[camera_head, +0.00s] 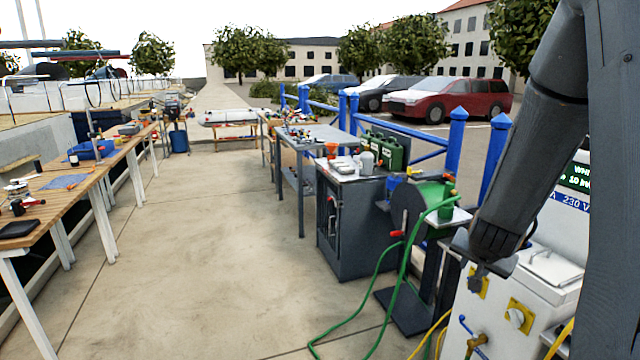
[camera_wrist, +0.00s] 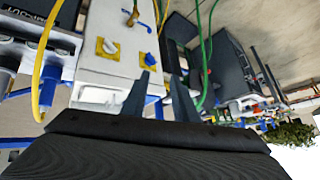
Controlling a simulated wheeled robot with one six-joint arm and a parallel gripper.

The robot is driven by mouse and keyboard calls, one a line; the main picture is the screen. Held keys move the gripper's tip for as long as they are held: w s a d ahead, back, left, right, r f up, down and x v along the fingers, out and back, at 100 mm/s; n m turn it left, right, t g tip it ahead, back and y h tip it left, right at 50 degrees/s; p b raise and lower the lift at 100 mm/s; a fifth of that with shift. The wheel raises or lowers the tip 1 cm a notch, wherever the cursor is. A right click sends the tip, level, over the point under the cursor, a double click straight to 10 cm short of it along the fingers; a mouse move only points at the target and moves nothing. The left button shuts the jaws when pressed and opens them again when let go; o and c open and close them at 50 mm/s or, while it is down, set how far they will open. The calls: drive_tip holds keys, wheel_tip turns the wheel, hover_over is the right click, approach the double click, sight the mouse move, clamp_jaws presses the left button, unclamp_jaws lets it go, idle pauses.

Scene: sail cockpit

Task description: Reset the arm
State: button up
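My arm hangs down at the right of the head view, with its wrist end in front of the white service pedestal (camera_head: 520,305). My gripper shows best in the wrist view (camera_wrist: 161,78), where its two dark fingers stand apart with nothing held between them. The wrist view is turned over and shows the pedestal's white side (camera_wrist: 105,70) with its yellow-plated fittings close by. In the head view the fingers are small and dark below the wrist, and their gap is hard to make out.
A wooden workbench (camera_head: 85,180) runs along the left. The concrete walkway (camera_head: 210,220) between is clear.

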drive_tip(key=s+a+f+n+g+y+b, duration=0.1)
drive_tip(key=s+a+n, duration=0.1)
drive_tip(key=a, duration=0.4)
drive_tip(key=s+a+f+n+g+y+b, duration=0.1)
drive_tip(key=s+a+f+y, duration=0.1)
drive_tip(key=a, duration=0.4)
drive_tip(key=s+a+f+n+g+b, duration=0.1)
drive_tip(key=s+a+n+g, duration=0.1)
drive_tip(key=s+a, duration=0.4)
drive_tip(key=s+a+f+n+g+y+b, duration=0.1)
drive_tip(key=s+a+n+g+b, duration=0.1)
drive_tip(key=s+a, duration=0.4)
drive_tip(key=s+n+g, duration=0.1)
drive_tip(key=s+n, duration=0.1)
drive_tip(key=s, duration=0.2)
drive_tip(key=shift+s+f+n, duration=0.15)
drive_tip(key=shift+f+n, duration=0.05)
drive_tip(key=shift+n, duration=0.1)
drive_tip(key=shift+a, duration=0.1)
